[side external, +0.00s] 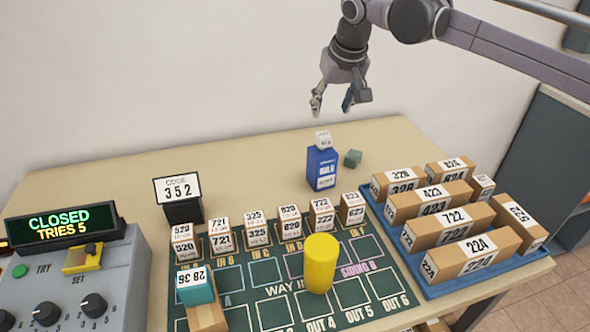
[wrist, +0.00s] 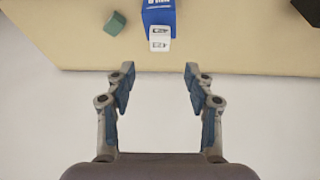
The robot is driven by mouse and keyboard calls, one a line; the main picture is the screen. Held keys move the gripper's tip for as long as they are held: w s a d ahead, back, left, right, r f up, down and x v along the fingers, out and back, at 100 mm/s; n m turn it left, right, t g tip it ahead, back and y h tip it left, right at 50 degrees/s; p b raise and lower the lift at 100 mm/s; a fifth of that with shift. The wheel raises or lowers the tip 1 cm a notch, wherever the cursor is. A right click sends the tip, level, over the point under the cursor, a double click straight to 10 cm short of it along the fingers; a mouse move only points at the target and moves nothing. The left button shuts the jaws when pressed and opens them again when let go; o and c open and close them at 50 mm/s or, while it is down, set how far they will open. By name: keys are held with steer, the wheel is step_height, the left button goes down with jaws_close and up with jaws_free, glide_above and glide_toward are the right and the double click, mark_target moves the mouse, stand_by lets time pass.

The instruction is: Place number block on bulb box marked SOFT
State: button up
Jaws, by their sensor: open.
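A blue bulb box (side external: 321,170) stands upright near the back of the table; its lower label is too small to read. A white number block (side external: 323,139) rests on top of it. In the wrist view, the white block (wrist: 159,38) shows with the blue box (wrist: 158,14) at the top edge. My gripper (side external: 332,104) is open and empty, above the block and apart from it. In the wrist view, the fingers (wrist: 158,75) are spread wide with nothing between them.
A small green block (side external: 353,158) lies right of the blue box. A CODE 352 sign (side external: 178,198), small numbered boxes and a yellow cylinder (side external: 320,264) stand nearer the front. A blue tray (side external: 440,285) of cartons is at right. A control panel reads CLOSED (side external: 60,222).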

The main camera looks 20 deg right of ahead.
steer(key=s+d+r+t, duration=0.1)
steer(key=s+d+r, duration=0.1)
steer(key=s+d, duration=1.25)
steer(key=shift+t, duration=0.8)
steer(key=s+d+f, duration=0.3)
steer(key=s+f, duration=0.1)
steer(key=s, duration=0.1)
steer(key=s+d+f, duration=0.2)
steer(key=s+f, duration=0.1)
steer(key=s, duration=0.3)
steer(key=s+d+f, duration=0.3)
steer(key=s+f, duration=0.1)
steer(key=s, duration=0.1)
steer(key=shift+s+d+f, duration=0.3)
steer(key=shift+d+f, duration=0.05)
